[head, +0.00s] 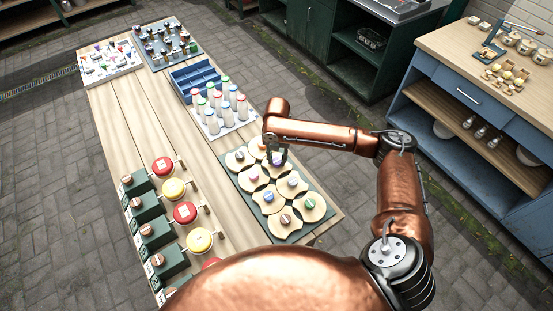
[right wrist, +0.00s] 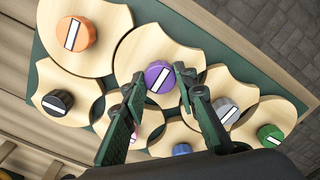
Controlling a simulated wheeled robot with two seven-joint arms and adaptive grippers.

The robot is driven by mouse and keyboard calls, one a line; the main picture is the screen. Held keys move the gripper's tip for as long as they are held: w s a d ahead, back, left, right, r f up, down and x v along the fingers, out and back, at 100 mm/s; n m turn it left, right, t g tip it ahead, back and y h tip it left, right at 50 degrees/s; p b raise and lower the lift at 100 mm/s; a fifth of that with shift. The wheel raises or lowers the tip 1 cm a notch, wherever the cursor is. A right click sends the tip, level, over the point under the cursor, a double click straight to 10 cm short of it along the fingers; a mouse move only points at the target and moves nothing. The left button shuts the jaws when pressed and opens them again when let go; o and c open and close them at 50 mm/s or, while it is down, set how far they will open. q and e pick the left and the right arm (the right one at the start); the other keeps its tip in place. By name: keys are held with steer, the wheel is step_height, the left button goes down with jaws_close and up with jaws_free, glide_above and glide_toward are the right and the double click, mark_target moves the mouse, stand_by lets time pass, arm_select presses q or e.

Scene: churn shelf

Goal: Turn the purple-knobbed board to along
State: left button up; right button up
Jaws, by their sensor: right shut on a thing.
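The purple knob (right wrist: 159,77) has a white stripe that runs diagonally in the right wrist view. It stands on a pale wooden board (right wrist: 158,40) with scalloped edges. My right gripper (right wrist: 160,84) has one fingertip on each side of the knob and is shut on it. In the head view my right gripper (head: 277,157) reaches down onto the far right part of the green panel (head: 246,200) and hides most of this knob. My left gripper is not in view.
Neighbouring boards sit close around it, with an orange knob (right wrist: 76,33), a black knob (right wrist: 58,102), a grey knob (right wrist: 226,111) and a green knob (right wrist: 269,135). White bottles (head: 213,124) stand beyond the panel. Red and yellow round knobs (head: 173,188) line the table's left side.

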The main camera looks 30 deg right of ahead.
mark_target(277, 161)
steer(key=m+p, duration=0.2)
steer(key=p, duration=0.2)
steer(key=m+p, duration=0.2)
steer(key=p, duration=0.2)
steer(key=shift+r, duration=0.35)
steer(key=m+p, duration=0.9)
steer(key=p, duration=0.1)
steer(key=shift+f+p, duration=0.15)
steer(key=shift+p, duration=0.25)
steer(key=shift+f+m+p, duration=0.15)
steer(key=shift+m+p, duration=1.65)
steer(key=shift+m, duration=0.6)
steer(key=o, duration=1.2)
steer(key=shift+c, duration=0.2)
step_height(277, 161, up, 12)
